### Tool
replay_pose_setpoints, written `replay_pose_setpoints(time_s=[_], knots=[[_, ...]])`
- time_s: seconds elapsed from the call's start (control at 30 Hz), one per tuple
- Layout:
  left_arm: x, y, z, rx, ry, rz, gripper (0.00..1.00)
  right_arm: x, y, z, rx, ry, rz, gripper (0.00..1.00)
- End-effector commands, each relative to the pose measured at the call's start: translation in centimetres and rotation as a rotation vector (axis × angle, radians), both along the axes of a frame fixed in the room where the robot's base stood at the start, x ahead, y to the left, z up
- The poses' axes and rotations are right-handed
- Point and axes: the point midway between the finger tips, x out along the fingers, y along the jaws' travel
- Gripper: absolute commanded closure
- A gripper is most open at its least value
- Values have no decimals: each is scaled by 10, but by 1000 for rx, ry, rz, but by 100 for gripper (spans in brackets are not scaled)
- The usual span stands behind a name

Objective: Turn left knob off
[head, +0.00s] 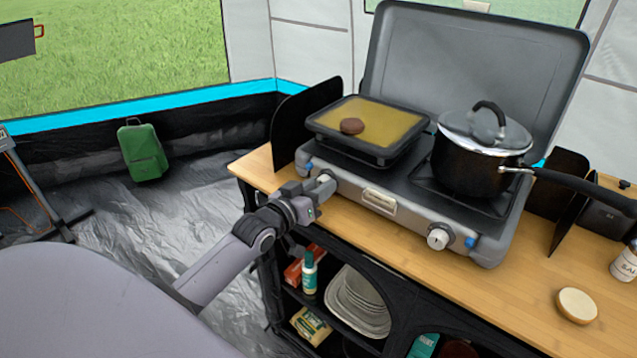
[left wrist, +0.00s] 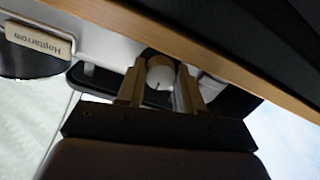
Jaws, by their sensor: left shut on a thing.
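The grey camp stove (head: 410,215) stands on the wooden counter with its lid raised. My left gripper (head: 318,188) is at the left end of the stove's front, where the left knob is; the fingers largely hide the knob in the head view. In the left wrist view the left knob (left wrist: 160,75) is round and pale with a dark mark, and it sits between the two fingers of my left gripper (left wrist: 160,92), which are shut on it. The right knob (head: 440,236) is on the right of the front panel, apart from my gripper. My right gripper is not in view.
A griddle pan (head: 368,150) with a brown patty (head: 352,126) is on the left burner. A lidded pot (head: 470,165) is on the right burner, its handle reaching right. A bun half (head: 576,305) lies on the counter (head: 530,270). Shelves with plates (head: 358,300) are below.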

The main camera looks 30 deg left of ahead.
Motion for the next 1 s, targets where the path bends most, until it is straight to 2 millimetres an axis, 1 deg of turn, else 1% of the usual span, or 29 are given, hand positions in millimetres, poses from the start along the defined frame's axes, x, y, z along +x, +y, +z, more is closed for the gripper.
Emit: replay_pose_setpoints(time_s=[0.23,0.7,0.73,1.0], knots=[[0,0,-1,63,-3,1,94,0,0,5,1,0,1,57],[0,0,-1,76,-4,1,94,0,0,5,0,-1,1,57],[0,0,-1,76,-4,1,54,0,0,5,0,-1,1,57],[0,0,-1,74,-5,1,53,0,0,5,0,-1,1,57]])
